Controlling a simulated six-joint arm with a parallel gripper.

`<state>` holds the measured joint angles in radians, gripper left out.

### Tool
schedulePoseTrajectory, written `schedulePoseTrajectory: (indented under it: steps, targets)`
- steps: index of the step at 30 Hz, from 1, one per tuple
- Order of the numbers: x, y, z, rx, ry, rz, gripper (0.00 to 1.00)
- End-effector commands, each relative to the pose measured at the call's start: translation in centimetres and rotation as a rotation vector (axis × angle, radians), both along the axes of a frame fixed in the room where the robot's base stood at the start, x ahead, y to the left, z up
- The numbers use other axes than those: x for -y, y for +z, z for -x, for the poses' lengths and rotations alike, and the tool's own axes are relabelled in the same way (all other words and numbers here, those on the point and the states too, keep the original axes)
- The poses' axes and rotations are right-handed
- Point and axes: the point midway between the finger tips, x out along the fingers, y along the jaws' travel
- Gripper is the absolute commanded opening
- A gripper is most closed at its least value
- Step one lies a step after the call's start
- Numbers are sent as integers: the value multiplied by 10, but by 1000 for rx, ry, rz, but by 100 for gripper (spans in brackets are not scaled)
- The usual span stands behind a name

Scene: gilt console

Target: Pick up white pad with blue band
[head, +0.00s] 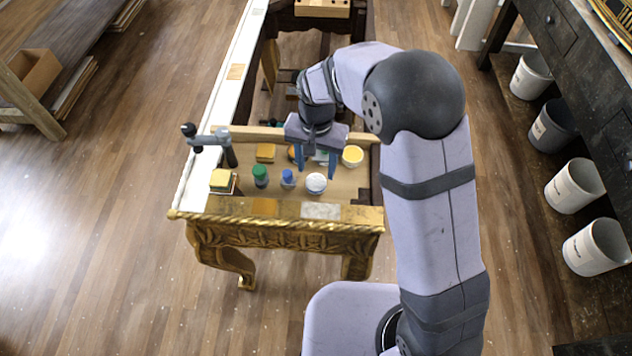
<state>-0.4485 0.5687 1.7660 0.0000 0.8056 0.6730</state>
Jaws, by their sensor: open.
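My gripper (316,172) points down over the board on the gilt console (280,235), its two blue fingers spread apart. A small pale item with a greenish part (321,156) shows between and behind the fingers. It is partly hidden, and I cannot tell whether it is the white pad with blue band. A round white-topped jar (316,184) stands just in front of the fingers. I cannot make out a blue band on any pad at this size.
A blue-capped bottle (287,178) and a green-capped bottle (261,176) stand left of the jar. A yellow-topped jar (352,156) is close right of the gripper.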

Motion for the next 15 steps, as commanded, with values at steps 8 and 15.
schedulePoseTrajectory:
  steps: [8,15]
  targets:
    - [0,-28,4,-6,1,3,50]
    - [0,-49,3,-2,1,2,50]
